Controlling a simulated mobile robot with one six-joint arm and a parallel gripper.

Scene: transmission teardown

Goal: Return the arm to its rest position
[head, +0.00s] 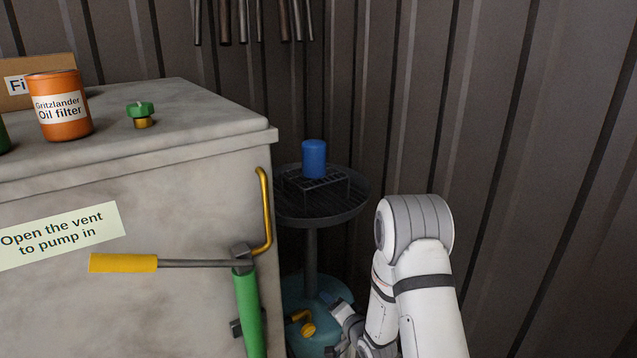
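My white and grey arm (415,265) stands folded at the lower right of the head view, its rounded elbow up and its lower links pointing down. What looks like my gripper (338,315) shows small and partly cut off at the bottom edge, in front of the round stand's teal base (318,290). Its fingers are too small and overlapped to tell whether they are open or shut. I see nothing clearly held in it.
A grey cabinet (190,150) fills the left, bearing an orange oil filter can (62,105) and a green-capped fitting (141,113). A green pump with a yellow handle (124,263) fronts it. A blue cylinder (314,159) tops the round stand (322,207). Corrugated wall (530,120) lies behind.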

